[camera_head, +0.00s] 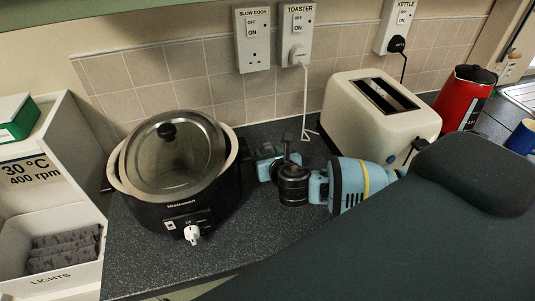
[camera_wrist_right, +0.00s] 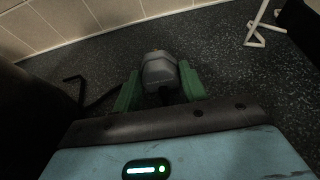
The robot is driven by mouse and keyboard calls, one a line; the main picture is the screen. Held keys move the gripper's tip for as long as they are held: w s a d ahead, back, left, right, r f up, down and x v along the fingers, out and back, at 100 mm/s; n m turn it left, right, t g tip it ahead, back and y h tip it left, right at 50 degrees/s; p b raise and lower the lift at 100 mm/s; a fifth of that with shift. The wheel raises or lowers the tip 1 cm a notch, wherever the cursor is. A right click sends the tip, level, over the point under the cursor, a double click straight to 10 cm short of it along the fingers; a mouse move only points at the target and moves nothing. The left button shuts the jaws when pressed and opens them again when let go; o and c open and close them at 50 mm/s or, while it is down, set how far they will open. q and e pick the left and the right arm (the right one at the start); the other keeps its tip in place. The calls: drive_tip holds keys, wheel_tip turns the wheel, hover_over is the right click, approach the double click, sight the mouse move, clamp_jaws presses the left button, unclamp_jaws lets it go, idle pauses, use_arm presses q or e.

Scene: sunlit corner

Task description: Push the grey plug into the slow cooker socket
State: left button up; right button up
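The slow cooker socket (camera_head: 253,57) is on the wall at the upper middle, labelled SLOW COOK, with its holes uncovered. The grey plug (camera_wrist_right: 160,72) is between the green fingers of my right gripper (camera_wrist_right: 160,88), which look closed on its sides. In the head view my right gripper (camera_head: 268,162) is low over the worktop, right of the slow cooker (camera_head: 200,195) and well below the socket. The plug is hard to make out there. A dark cable (camera_wrist_right: 76,88) shows left of the fingers. My left gripper is not in view.
The toaster socket (camera_head: 297,32) holds a white plug (camera_head: 298,54), its cord (camera_head: 305,105) hanging to the worktop. A cream toaster (camera_head: 365,125) and red kettle (camera_head: 463,100) stand right. The tiled wall (camera_head: 230,112) is bare below the slow cooker socket.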

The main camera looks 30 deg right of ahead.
drive_tip(key=c, duration=0.5)
drive_tip(key=shift+s, duration=0.15)
drive_tip(key=shift+s+a, duration=0.25)
drive_tip(key=shift+s, duration=0.65)
drive_tip(key=shift+s+a, duration=0.2)
drive_tip(key=shift+s, duration=0.75)
drive_tip(key=shift+s+a, duration=0.25)
drive_tip(key=shift+s, duration=0.65)
